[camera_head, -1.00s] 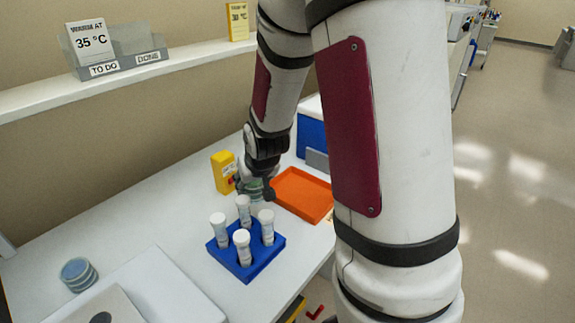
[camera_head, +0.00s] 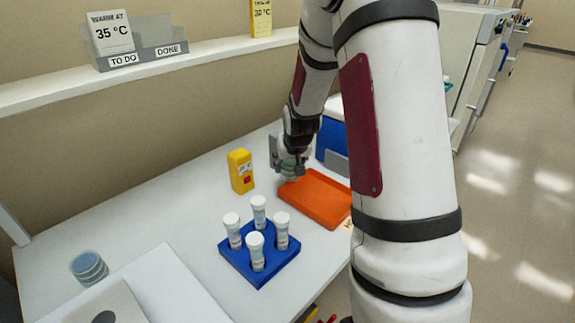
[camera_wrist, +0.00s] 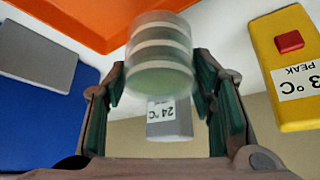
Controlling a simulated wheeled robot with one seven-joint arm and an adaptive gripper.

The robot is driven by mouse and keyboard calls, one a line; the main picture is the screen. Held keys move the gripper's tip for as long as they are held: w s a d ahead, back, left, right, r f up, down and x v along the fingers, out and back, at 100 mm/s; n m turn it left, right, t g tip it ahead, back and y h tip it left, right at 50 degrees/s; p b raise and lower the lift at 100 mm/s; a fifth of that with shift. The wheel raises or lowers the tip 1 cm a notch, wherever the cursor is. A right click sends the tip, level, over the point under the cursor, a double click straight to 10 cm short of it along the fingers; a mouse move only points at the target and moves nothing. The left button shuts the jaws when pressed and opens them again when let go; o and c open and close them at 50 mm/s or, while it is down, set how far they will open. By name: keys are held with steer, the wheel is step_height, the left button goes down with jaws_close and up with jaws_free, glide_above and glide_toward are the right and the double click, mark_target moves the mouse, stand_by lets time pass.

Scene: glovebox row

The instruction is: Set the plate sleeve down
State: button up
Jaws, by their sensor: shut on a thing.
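The plate sleeve (camera_wrist: 162,62) is a greenish, see-through cylinder with pale bands, a short stack of plates. In the wrist view my gripper (camera_wrist: 160,82) is shut on it, one dark green finger pad on each side. I cannot tell whether the sleeve touches anything below. The tray's edge also shows at the top of the wrist view (camera_wrist: 75,20).
A yellow box (camera_head: 241,172) stands left of my gripper. A blue rack (camera_head: 262,266) with several white-capped tubes is nearer. A blue box (camera_head: 331,140) stands behind the tray. Stacked plates (camera_head: 89,268) sit at left. A grey piece labelled 24 °C (camera_wrist: 170,122) is beyond the sleeve.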

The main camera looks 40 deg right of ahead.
mark_target(287, 165)
steer(key=w, duration=0.1)
steer(key=w+d, duration=0.1)
steer(key=w, duration=0.2)
steer(key=shift+d+f, duration=0.25)
steer(key=shift+d, duration=0.05)
steer(key=shift+f, duration=1.65)
steer(key=shift+f, duration=0.2)
steer(key=o, duration=1.2)
steer(key=shift+o, duration=0.2)
